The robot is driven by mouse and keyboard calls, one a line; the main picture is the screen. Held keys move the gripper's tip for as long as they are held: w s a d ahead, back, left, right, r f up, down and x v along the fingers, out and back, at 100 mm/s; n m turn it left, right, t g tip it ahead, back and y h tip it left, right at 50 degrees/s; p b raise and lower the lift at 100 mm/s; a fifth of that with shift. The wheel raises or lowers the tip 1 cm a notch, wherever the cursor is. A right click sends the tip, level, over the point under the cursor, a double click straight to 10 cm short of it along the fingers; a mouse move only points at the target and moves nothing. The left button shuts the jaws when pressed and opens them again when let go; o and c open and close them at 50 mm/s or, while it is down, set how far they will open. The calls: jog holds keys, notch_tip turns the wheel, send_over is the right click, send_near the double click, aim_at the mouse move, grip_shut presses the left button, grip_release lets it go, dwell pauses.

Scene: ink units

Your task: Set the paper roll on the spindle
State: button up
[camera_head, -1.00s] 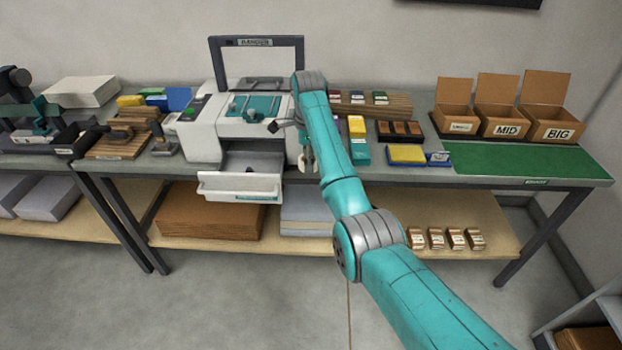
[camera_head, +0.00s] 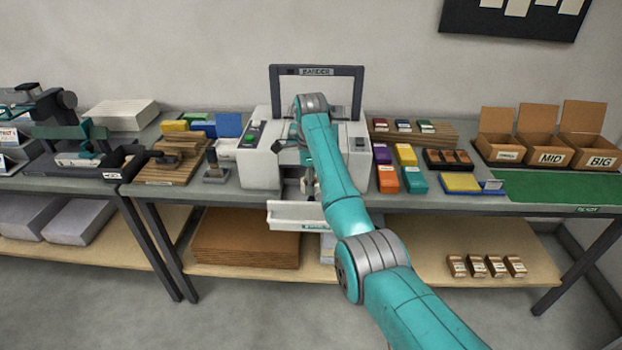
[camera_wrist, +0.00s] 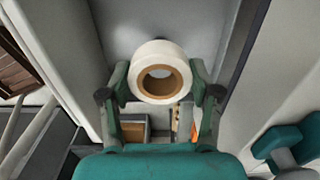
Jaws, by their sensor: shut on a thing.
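The paper roll (camera_wrist: 160,51) is white with a brown core, and its open end faces the wrist camera. My gripper (camera_wrist: 160,80) is shut on it, one finger on each side. In the head view my gripper (camera_head: 308,183) is low at the front of the bander (camera_head: 258,155), largely hidden by my arm, and the roll cannot be made out there. The bander's white drawer (camera_head: 296,216) stands open below it. I cannot make out the spindle in either view.
The bander's dark frame (camera_head: 317,71) rises behind my arm. Coloured boxes (camera_head: 387,180) stand close on the right, and a wooden board (camera_head: 170,165) with a tool lies on the left. Open cartons (camera_head: 552,157) and a green mat (camera_head: 540,187) are further right.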

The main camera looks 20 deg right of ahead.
jog(key=shift+d+f, duration=0.1)
jog(key=shift+f, duration=2.3)
jog(key=shift+f, duration=0.6)
jog(key=o, duration=0.9)
jog(key=shift+r, duration=5.55)
